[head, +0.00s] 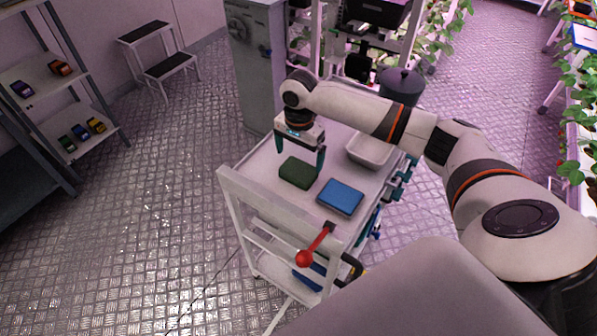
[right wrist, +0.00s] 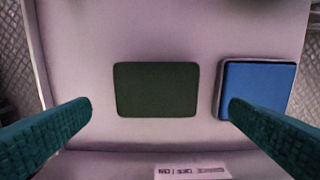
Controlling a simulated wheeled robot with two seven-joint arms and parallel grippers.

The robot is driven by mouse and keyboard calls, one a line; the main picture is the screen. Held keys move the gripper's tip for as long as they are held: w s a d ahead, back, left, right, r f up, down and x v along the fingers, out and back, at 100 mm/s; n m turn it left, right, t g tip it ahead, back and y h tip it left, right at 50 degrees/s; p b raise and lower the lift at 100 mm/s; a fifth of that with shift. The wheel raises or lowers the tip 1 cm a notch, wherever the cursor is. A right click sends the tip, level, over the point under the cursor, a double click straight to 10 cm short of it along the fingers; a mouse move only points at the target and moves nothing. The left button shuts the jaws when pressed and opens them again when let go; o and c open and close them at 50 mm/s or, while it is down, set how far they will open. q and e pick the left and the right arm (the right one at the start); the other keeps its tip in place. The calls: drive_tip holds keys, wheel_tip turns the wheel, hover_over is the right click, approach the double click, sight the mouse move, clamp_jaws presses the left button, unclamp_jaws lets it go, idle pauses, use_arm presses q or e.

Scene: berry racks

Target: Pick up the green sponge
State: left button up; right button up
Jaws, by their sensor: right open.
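The green sponge (head: 297,173) lies flat on the top of the white cart (head: 262,162). In the right wrist view the sponge (right wrist: 156,90) is a dark green block, a little beyond the fingertips and between their lines. My right gripper (head: 300,162) is open and empty above the sponge, pointing down. Its two teal fingers also show in the right wrist view (right wrist: 160,108), spread wider than the sponge, with no contact to be seen. My left gripper is not in view.
A blue sponge-like block (head: 340,196) lies right of the green sponge; it shows near the right finger in the wrist view (right wrist: 258,88). A white tray (head: 368,152) stands behind it. A red-knobbed lever (head: 305,258) is at the cart's near edge. A dark pot (head: 401,85) stands farther back.

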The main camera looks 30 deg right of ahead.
sight(298, 169)
drive_tip(key=shift+w+f+p, duration=0.15)
drive_tip(key=shift+f+p, duration=0.05)
drive_tip(key=shift+f, duration=1.35)
drive_tip(key=shift+w+f+p, duration=0.1)
drive_tip(key=shift+f+p, duration=0.1)
drive_tip(key=shift+f, duration=1.3)
drive_tip(key=c, duration=0.9)
drive_tip(key=shift+o, duration=0.2)
drive_tip(key=shift+r, duration=0.1)
wheel_tip(298, 169, up, 10)
drive_tip(key=shift+b, duration=0.35)
